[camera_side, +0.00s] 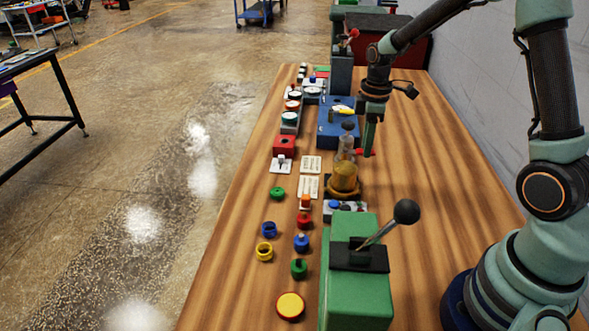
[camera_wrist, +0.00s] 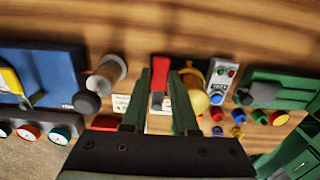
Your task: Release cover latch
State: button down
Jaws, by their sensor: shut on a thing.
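A glass dome with amber contents (camera_side: 345,176) stands on a round yellow-brown base in the middle of the bench. A small red latch handle (camera_side: 365,153) sticks out to the right beside the dome. My gripper (camera_side: 369,146) points down over the handle, with its fingers at the handle. In the wrist view the red latch piece (camera_wrist: 160,76) lies between the green fingers of my gripper (camera_wrist: 160,92), which is shut on it. The yellow dome (camera_wrist: 198,100) is partly hidden behind the right finger. The exact contact and latch hinge are hard to see.
A green box with a black-knobbed lever (camera_side: 360,270) stands in front. A blue panel (camera_side: 328,140) and several dials (camera_side: 290,118) lie to the left and behind. Several coloured knobs (camera_side: 302,242) sit at the front left. The right side of the bench (camera_side: 440,190) is clear.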

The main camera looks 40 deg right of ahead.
jog(key=shift+w+r, duration=0.1)
jog(key=shift+r, duration=0.05)
jog(key=c, duration=0.7)
grip_release()
notch_tip(320, 180, up, 12)
jog(key=s+a+r+m+t, duration=0.1)
jog(key=s+a+m+t, duration=0.1)
jog(key=s+a+m, duration=0.1)
jog(key=s+a+r+m+t, duration=0.1)
jog(key=s+a+m, duration=0.2)
jog(key=s+a, duration=0.1)
jog(key=s+a+r+m+t, duration=0.1)
jog(key=s+a+m+t, duration=0.1)
jog(key=s+a+m, duration=0.1)
jog(key=shift+s+a+t, duration=0.15)
jog(key=shift+s+a, duration=0.15)
jog(key=shift+s, duration=0.3)
jog(key=shift+s+a+t, duration=0.15)
jog(key=shift+s+a, duration=0.1)
jog(key=shift+s, duration=0.35)
